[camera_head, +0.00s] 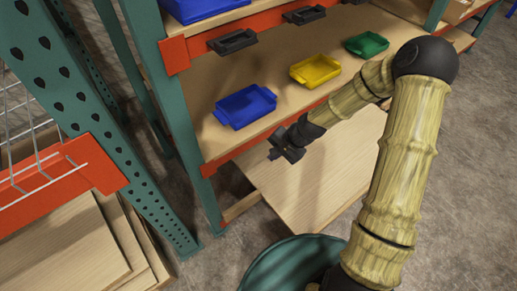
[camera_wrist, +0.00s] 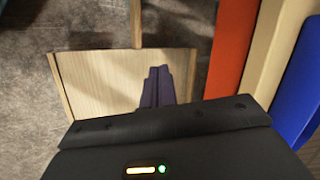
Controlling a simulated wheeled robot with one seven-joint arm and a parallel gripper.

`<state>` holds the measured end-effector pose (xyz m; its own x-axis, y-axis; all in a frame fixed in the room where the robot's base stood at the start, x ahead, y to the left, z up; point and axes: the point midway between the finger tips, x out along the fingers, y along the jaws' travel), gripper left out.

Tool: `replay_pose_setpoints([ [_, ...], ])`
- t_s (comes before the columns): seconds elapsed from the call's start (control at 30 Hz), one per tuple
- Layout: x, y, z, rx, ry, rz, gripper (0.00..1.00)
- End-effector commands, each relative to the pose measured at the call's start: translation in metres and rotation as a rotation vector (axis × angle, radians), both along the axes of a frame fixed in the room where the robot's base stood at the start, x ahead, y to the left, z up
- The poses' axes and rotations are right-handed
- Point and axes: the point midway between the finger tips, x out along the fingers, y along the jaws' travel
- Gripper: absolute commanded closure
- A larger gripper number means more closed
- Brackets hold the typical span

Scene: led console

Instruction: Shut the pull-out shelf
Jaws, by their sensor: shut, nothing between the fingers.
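The pull-out shelf appears to be the low pale wooden board (camera_head: 318,178) that juts out of the rack below the bin shelf. It also shows in the wrist view (camera_wrist: 95,78), with a thin raised edge along its sides. My gripper (camera_head: 283,153) is in front of the rack's orange beam, above the board's left part in the head view. Its dark fingers (camera_wrist: 157,86) are shut together and empty, and overlap the board in the wrist view. I cannot tell the exact gap between fingers and board. My arm hides part of the board's right side.
A blue bin (camera_head: 245,106), a yellow bin (camera_head: 315,71) and a green bin (camera_head: 366,44) stand on the shelf above. Black handles (camera_head: 232,41) stick out from the upper orange beam. A green perforated upright (camera_head: 85,120) stands at left. Grey floor (camera_head: 455,190) is open at right.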

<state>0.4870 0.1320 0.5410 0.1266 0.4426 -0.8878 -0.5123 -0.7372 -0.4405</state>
Motion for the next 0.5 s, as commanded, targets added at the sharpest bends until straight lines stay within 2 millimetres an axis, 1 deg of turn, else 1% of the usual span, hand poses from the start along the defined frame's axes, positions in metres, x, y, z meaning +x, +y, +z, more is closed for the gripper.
replay_pose_setpoints([
  [0.03,0.005,0.006,-0.033,0.04,0.015,-0.037,1.0],
  [0.1,0.012,0.016,-0.055,0.09,0.033,-0.085,1.0],
  [0.37,0.04,0.043,-0.125,0.277,0.099,-0.278,1.0],
  [0.5,0.061,0.054,-0.163,0.397,0.147,-0.408,1.0],
])
